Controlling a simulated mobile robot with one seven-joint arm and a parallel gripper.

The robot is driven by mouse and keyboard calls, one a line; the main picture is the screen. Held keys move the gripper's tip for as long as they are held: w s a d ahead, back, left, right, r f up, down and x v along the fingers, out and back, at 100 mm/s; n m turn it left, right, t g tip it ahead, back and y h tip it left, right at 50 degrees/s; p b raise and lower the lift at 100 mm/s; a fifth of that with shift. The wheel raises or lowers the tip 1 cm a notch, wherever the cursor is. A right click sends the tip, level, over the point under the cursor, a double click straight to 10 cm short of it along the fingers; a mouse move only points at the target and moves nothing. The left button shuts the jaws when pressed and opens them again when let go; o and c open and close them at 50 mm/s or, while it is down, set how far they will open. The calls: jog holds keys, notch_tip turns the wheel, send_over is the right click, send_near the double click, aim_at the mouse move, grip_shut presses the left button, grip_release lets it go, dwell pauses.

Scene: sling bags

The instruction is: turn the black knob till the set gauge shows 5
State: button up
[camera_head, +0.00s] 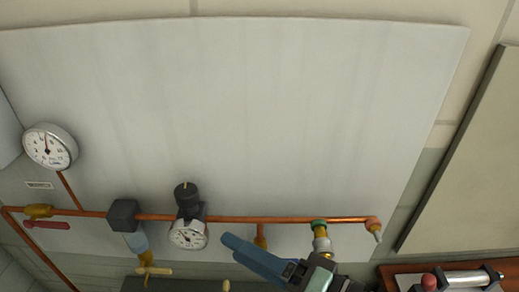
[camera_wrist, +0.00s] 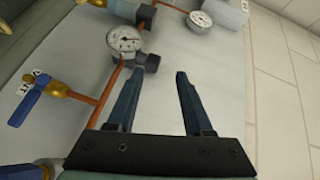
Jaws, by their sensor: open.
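The black knob (camera_head: 186,193) sticks up from the regulator on the copper pipe in the head view. It also shows in the wrist view (camera_wrist: 152,63), just beyond the fingertips and nearer the left finger. The round white set gauge (camera_head: 188,235) sits just below the knob. It shows in the wrist view (camera_wrist: 124,39) too, but its reading is too small to tell. My gripper (camera_head: 228,243) is right of the gauge, with its dark blue fingers pointing left. In the wrist view my gripper (camera_wrist: 158,72) is open and empty, apart from the knob.
A larger gauge (camera_head: 50,146) is at upper left. The copper pipe (camera_head: 270,219) runs across the grey panel (camera_head: 270,110), with a red lever (camera_head: 46,224) and dark block (camera_head: 123,215) at left. A blue lever (camera_wrist: 29,107) shows in the wrist view.

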jog(key=w+d+r+n+t+h+p, duration=0.1)
jog(key=w+r+n+t+h, duration=0.1)
jog(key=w+r+t+h, duration=0.65)
notch_tip(320, 180, up, 20)
jog(key=s+n+t+h, duration=0.1)
jog(key=s+t, duration=0.1)
jog(key=t, duration=0.2)
jog(key=shift+d+r+n+h+p, duration=0.2)
jog(key=shift+d+n+h+p, duration=0.15)
jog(key=shift+d, duration=0.1)
jog(key=s+r+t+h, duration=0.3)
jog(key=s+r+t, duration=0.2)
jog(key=r, duration=0.5)
jog(key=s+n, duration=0.1)
jog(key=s, duration=0.1)
jog(key=shift+s+a+r, duration=0.2)
jog(key=shift+s, duration=0.2)
dwell(0.8)
